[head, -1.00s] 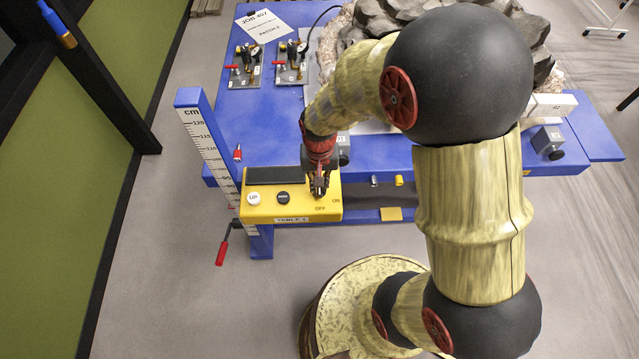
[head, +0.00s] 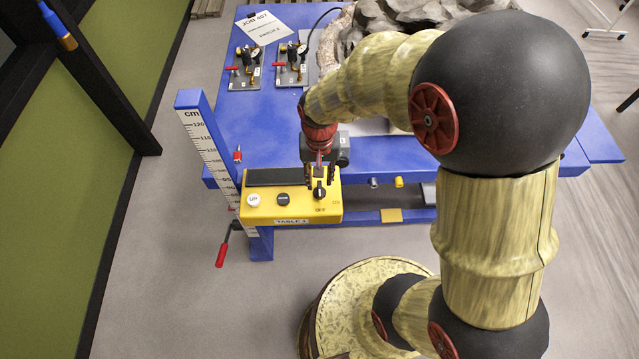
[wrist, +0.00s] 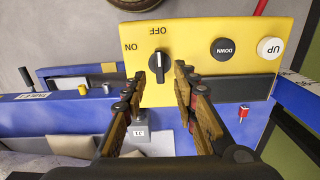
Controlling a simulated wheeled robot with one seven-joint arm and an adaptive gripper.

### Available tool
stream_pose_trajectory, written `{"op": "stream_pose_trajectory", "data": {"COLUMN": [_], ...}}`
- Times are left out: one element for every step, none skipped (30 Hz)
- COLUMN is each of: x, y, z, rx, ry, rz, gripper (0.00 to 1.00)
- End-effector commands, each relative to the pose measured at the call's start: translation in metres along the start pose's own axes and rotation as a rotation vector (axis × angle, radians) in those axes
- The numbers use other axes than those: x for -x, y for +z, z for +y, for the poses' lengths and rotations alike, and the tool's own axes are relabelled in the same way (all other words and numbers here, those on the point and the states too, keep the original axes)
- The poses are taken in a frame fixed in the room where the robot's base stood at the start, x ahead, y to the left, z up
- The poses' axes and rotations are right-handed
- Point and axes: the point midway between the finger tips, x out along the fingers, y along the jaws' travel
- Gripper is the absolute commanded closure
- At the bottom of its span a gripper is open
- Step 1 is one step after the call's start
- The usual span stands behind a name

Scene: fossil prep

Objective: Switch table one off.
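The yellow control box marked TABLE 1 (head: 262,208) sits at the near edge of the blue table. Its black rotary knob (head: 319,189) has OFF printed below it and ON to its right in the head view. In the wrist view the knob (wrist: 159,66) stands with its bar upright, in line with the OFF label and not turned toward ON. My gripper (head: 320,177) is open and empty just behind the knob. In the wrist view its two fingers (wrist: 160,78) are spread either side of the knob's near end, with no visible contact.
A white UP button (head: 253,199) and black DOWN button (head: 283,198) are on the same box. A height scale post (head: 205,145) stands at its left, with a red-handled crank (head: 222,252) below. Gauge fixtures (head: 292,70) and a large rock (head: 430,12) lie on the table.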

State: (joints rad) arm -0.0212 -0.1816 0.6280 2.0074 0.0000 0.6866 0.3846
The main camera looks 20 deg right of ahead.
Motion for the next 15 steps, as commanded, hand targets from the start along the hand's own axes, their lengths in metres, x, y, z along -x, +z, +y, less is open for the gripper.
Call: {"op": "stream_pose_trajectory", "data": {"x": [0.012, 0.018, 0.026, 0.032, 0.037, 0.044, 0.049, 0.053, 0.058, 0.061, 0.064, 0.067, 0.068, 0.070, 0.071], "y": [-0.001, -0.001, -0.001, -0.001, -0.001, -0.001, 0.000, 0.000, 0.000, 0.000, 0.000, 0.000, 0.000, 0.000, 0.001], "z": [0.000, 0.000, 0.000, 0.000, 0.000, 0.000, 0.000, 0.000, 0.000, 0.000, 0.000, 0.000, 0.000, 0.000, 0.000], "rx": [0.000, 0.000, 0.000, 0.000, 0.000, 0.000, 0.000, 0.000, 0.000, 0.000, 0.000, 0.000, 0.000, 0.000, 0.000], "ry": [-0.001, -0.002, -0.002, -0.002, -0.001, -0.001, -0.001, -0.001, -0.001, 0.000, 0.000, 0.000, 0.000, 0.000, 0.001], "rz": [0.004, 0.005, 0.004, 0.004, 0.003, 0.003, 0.002, 0.002, 0.002, 0.001, 0.001, 0.001, 0.000, -0.001, -0.002], "gripper": [0.71, 0.71, 0.71, 0.71, 0.71, 0.71, 0.71, 0.71, 0.71, 0.71, 0.71, 0.71, 0.71, 0.71, 0.71]}}
